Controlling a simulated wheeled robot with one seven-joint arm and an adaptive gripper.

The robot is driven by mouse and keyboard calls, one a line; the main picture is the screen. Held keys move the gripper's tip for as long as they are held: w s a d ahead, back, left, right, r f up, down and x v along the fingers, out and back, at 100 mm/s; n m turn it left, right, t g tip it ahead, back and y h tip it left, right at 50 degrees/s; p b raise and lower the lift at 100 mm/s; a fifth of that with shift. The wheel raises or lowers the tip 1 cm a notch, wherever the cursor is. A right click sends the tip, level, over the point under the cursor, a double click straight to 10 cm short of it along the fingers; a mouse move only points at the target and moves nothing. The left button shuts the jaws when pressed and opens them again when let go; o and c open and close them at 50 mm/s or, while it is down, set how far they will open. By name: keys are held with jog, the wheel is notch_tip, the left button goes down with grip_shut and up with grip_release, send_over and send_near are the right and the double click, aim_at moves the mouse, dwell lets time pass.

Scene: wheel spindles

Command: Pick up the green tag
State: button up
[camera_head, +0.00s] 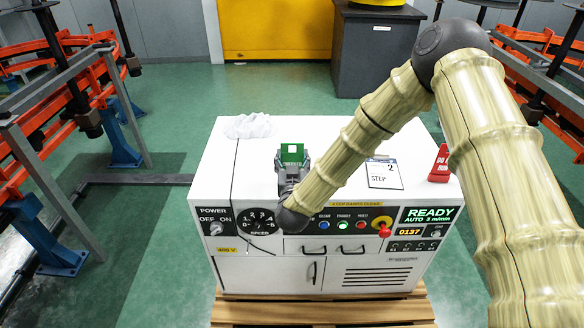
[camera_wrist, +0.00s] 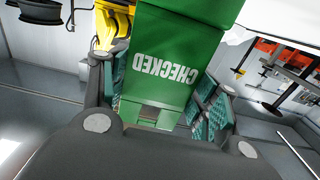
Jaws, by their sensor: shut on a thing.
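The green tag (camera_head: 291,155) shows above the white cabinet top in the head view, with a white patch on its face. In the wrist view the green tag (camera_wrist: 165,60) is large and close, with the word "CHECKED" upside down. My gripper (camera_head: 292,170) is at the cabinet top, at the tag's lower end. In the wrist view my gripper (camera_wrist: 158,115) has its green-padded fingers on either side of the tag, shut on it. Whether the tag touches the cabinet top is hidden by my gripper.
The white cabinet (camera_head: 330,140) stands on a wooden pallet (camera_head: 320,312). On its top lie a crumpled white cloth (camera_head: 249,126), a "STEP 2" card (camera_head: 384,174) and a red sign (camera_head: 440,163). A red knob (camera_head: 383,228) is on the front panel. Orange-railed racks (camera_head: 60,65) stand at both sides.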

jog(key=shift+r, duration=0.1)
jog(key=shift+r, duration=0.55)
jog(key=s+d+r+b, duration=0.1)
jog(key=s+r, duration=0.1)
jog(key=s, duration=0.6)
jog(key=s+r+b, duration=0.1)
jog(key=s+b, duration=0.1)
jog(key=s, duration=0.6)
jog(key=shift+d+r, duration=0.35)
